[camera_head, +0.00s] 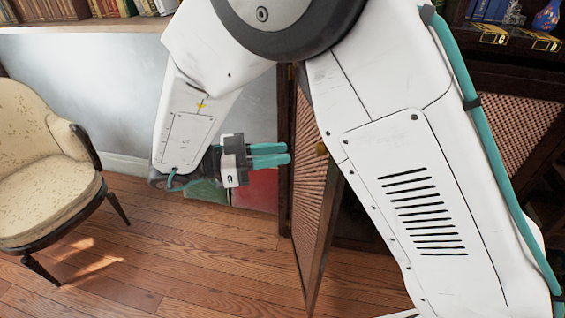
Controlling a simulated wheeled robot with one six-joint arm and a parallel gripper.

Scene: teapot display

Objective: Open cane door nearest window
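The cane door (308,200) has a woven panel in a dark wooden frame and a small brass knob (321,149). It stands swung out from the dark cabinet, angled toward the camera. My gripper (288,154) is left of the door, with its teal fingers pointing right toward the panel. The fingers lie close together; whether a gap is left between them is unclear. Nothing shows between them. I cannot tell whether the fingertips touch the door. My white arm hides the door's upper right part and much of the cabinet opening.
A cream armchair (45,170) stands on the left. A second cane panel (510,125) shows on the right, behind my arm. Bookshelves (80,22) run along the top left. A red and green panel (255,188) is behind my gripper. Wooden floor (190,265) is clear between chair and door.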

